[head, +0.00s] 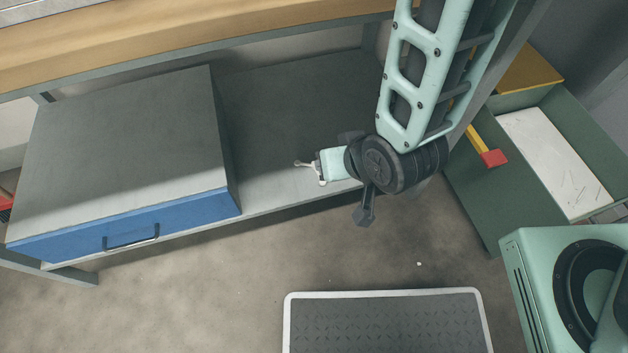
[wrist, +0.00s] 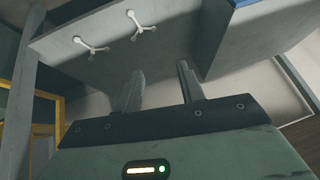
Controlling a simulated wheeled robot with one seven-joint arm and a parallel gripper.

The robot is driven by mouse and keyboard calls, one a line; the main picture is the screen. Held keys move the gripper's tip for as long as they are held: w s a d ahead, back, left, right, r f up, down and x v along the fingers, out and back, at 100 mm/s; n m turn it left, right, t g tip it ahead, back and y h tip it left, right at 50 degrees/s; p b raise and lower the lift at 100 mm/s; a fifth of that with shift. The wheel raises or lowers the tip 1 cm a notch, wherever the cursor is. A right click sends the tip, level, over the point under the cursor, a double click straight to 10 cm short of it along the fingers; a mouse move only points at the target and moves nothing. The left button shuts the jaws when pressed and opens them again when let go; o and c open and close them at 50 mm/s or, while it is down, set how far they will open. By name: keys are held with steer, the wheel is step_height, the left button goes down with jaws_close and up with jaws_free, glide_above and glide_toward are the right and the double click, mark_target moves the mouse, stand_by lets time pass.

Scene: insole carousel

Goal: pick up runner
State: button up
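Two small white three-armed pieces, which look like the runners, lie apart on the grey lower shelf (wrist: 80,22). In the wrist view one piece (wrist: 91,48) is at upper left and the other piece (wrist: 140,26) is nearer the top middle. In the head view one white piece (head: 303,164) shows just left of my gripper, and part of the other (head: 322,183) shows beside its lower edge. My gripper (wrist: 160,68) is open, with its two dark fingers apart and nothing between them. Its fingertips are hard to make out in the head view.
A grey cabinet with a blue drawer front (head: 130,228) stands on the shelf at left. A wooden bench top (head: 150,40) runs above. A green open drawer (head: 560,140) is at right. A floor mat (head: 385,325) lies in front.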

steer(key=w+d+f+n+t+y+b, duration=0.1)
steer(key=d+f+t+b, duration=0.15)
steer(key=f+b, duration=0.75)
steer(key=d+f+n+t+y+b, duration=0.1)
steer(key=f+t+b, duration=0.45)
steer(key=f, duration=0.85)
steer(key=shift+g, duration=0.6)
steer(key=b+x, duration=0.4)
steer(key=x, duration=0.2)
steer(key=b+x, duration=0.5)
steer(key=x, duration=0.1)
steer(key=shift+w+d+f, duration=0.1)
steer(key=shift+d+f, duration=0.05)
steer(key=shift+d, duration=0.05)
steer(key=b+x, duration=0.3)
steer(key=shift+w+a+f, duration=0.15)
steer(key=shift+w+f, duration=0.1)
steer(key=shift+w, duration=0.05)
steer(key=shift+w+a+b, duration=0.25)
steer(key=shift+w+b, duration=0.1)
steer(key=shift+w, duration=0.2)
jaws_close()
